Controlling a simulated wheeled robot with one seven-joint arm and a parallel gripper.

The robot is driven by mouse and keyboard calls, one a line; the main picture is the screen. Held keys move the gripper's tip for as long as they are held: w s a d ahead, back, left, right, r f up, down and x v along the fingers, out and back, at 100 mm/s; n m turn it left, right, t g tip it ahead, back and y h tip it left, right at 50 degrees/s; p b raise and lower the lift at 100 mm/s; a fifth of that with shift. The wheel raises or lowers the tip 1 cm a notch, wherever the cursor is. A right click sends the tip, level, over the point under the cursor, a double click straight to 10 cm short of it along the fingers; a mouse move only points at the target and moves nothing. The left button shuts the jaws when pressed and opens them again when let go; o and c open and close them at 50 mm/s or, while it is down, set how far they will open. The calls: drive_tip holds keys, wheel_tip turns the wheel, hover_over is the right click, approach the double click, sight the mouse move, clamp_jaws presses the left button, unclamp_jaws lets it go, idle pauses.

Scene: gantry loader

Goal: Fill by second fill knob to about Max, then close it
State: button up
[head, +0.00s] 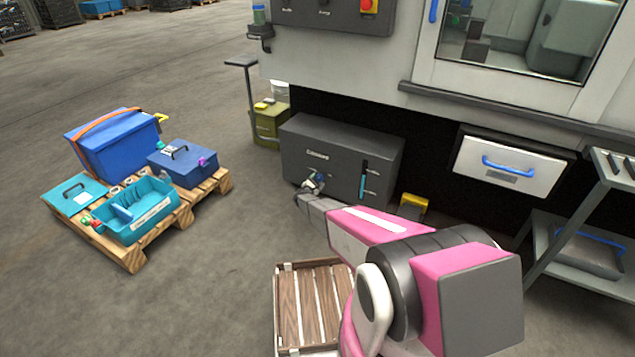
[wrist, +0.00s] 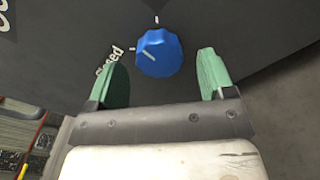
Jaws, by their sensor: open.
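A blue knob (wrist: 159,53) with a white pointer line sits on a dark panel in the wrist view. Its line points roughly to the tick by the word "Closed"; another tick is above it. My gripper (wrist: 163,75) is open, its green fingers on either side of the knob with gaps. In the head view my gripper (head: 312,186) is at the front of the dark grey tank (head: 330,145), and it hides the knob there. A narrow upright gauge (head: 363,180) with blue in it is on the tank's right; its marks are too small to read.
A wooden crate (head: 312,300) stands on the floor below my arm. A pallet (head: 130,255) with blue and teal boxes is at the left. A machine drawer (head: 508,168) and a grey shelf cart (head: 580,240) are at the right. Floor between pallet and tank is clear.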

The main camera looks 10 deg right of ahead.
drive_tip(key=v, duration=0.9)
drive_tip(key=shift+s+a, duration=0.15)
drive_tip(key=shift+s, duration=0.1)
drive_tip(key=x, duration=1.1)
drive_tip(key=shift+r, duration=0.15)
drive_tip(key=c, duration=0.9)
